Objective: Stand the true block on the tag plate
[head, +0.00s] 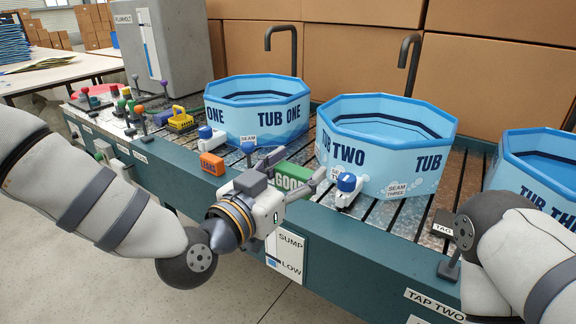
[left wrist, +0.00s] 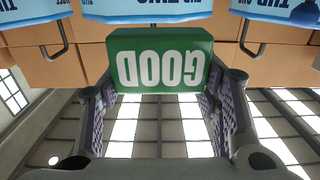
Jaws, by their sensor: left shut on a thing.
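A green block with white lettering GOOD (head: 291,178) is held in my left gripper (head: 301,180), which is shut on it over the bench's front edge. In the left wrist view the same green block (left wrist: 160,62) sits between the two fingers, its lettering upside down. An orange block lettered LEAK (head: 212,164) stands on the bench to the left of my gripper. A small dark plate (head: 445,217) with a TAG label lies at the bench front on the right, partly behind my right arm. My right gripper does not show.
Blue tubs stand along the bench: tub one (head: 258,106), tub two (head: 385,140) and tub three (head: 540,170). A white fitting with a blue cap (head: 347,188) stands near the gripper's right side. Levers and small fittings crowd the left end.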

